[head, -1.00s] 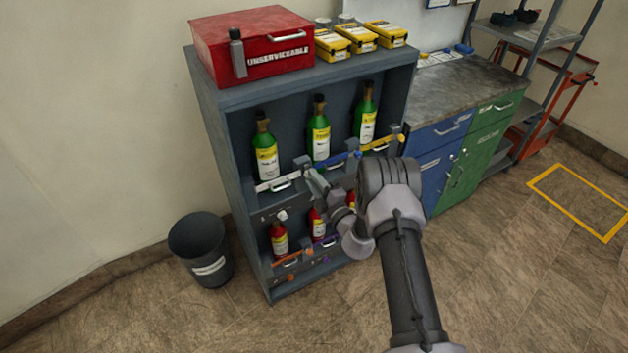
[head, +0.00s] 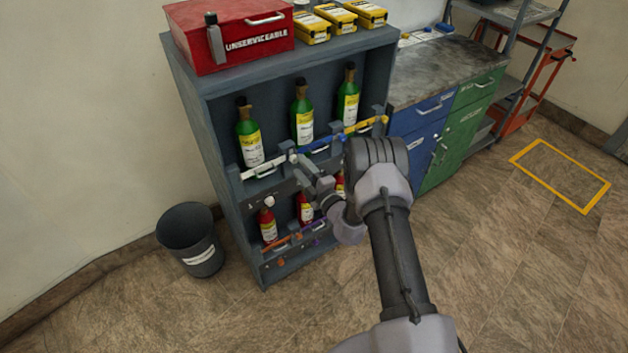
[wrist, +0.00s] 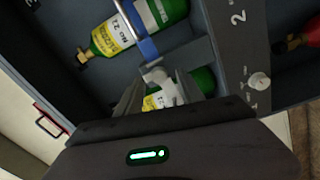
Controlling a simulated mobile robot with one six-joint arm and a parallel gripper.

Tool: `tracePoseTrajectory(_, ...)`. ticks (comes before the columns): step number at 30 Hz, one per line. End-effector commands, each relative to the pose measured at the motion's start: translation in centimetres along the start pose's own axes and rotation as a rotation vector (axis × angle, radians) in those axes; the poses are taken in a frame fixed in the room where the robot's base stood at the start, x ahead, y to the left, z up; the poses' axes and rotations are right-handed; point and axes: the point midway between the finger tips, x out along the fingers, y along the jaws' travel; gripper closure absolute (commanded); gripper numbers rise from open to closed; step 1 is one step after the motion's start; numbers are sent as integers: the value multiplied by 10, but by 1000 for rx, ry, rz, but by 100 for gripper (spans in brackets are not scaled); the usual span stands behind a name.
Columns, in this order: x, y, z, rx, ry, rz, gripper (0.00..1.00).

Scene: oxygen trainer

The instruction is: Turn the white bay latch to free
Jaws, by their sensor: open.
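The white bar (head: 262,170) crosses the front of the left upper bay of a grey rack, with a green bottle (head: 249,135) behind it. A small pale latch piece (head: 293,158) shows at the bar's right end. In the wrist view a pale piece (wrist: 157,76), which looks like this latch, lies between my fingertips. My gripper (head: 305,168) is at the bar's right end; the wrist view shows its two fingers (wrist: 160,92) apart on either side of the piece. Contact cannot be told. The latch's exact angle is unclear.
A blue bar (head: 327,143) and a yellow bar (head: 367,125) cross the neighbouring bays. A white knob (wrist: 260,82) sits on the panel beside a "2". Red bottles (head: 268,225) stand on the lower shelf. A bin (head: 190,240) stands left; floor in front is clear.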

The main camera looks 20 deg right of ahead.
Motion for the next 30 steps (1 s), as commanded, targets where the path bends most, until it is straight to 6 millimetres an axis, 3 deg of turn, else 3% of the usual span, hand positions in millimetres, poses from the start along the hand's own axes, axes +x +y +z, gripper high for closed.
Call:
tracePoseTrajectory(9, -101, 3, 0, 7, -6, -3, 55)
tracePoseTrajectory(15, -146, 2, 0, 4, -4, -2, 55)
tracePoseTrajectory(20, -158, 1, 0, 2, -2, 0, 55)
tracePoseTrajectory(30, -158, 0, 0, 2, -1, 0, 55)
